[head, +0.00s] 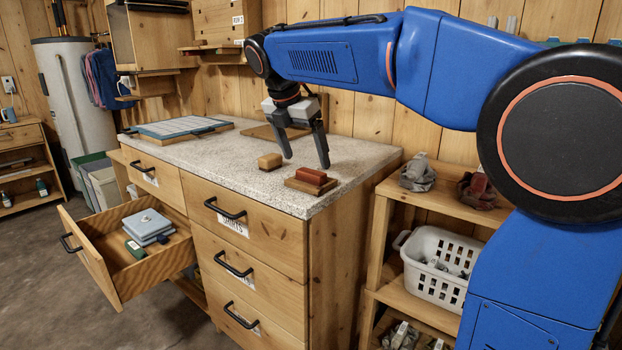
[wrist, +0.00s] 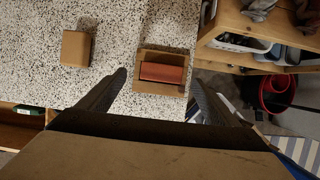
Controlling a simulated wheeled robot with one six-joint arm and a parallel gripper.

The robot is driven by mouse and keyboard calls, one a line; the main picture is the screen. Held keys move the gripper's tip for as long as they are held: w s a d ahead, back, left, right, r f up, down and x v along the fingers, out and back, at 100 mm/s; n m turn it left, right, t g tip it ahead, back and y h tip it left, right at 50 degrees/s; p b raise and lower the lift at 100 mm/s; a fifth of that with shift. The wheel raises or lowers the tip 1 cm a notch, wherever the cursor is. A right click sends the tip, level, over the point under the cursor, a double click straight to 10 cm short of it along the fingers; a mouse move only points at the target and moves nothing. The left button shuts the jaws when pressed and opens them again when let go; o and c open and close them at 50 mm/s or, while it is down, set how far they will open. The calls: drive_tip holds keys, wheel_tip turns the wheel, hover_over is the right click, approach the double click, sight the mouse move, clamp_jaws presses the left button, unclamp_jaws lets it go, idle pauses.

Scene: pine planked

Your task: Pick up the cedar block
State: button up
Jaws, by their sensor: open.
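A reddish-brown block (head: 311,176), which looks like the cedar block, lies in a small shallow wooden tray (head: 292,183) near the counter's front right corner. In the wrist view the red block (wrist: 162,73) lies between the fingertips in the picture, inside its tray (wrist: 150,55). A tan wooden block (head: 270,161) sits on the bare counter to its left; it also shows in the wrist view (wrist: 75,48). My gripper (head: 306,161) is open and empty, its fingers pointing down above the counter near the red block. I see no contact with either block.
The speckled counter (head: 240,165) has free room left of the blocks. A blue-grey panel (head: 183,126) lies at its far left. A drawer (head: 130,255) below stands open with grey-blue boxes in it. A shelf with a white basket (head: 437,268) stands to the right.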

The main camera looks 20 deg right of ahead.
sight(311, 172)
drive_tip(key=shift+s+x, duration=0.2)
drive_tip(key=shift+x, duration=2.15)
drive_tip(key=shift+c, duration=0.6)
drive_tip(key=c, duration=1)
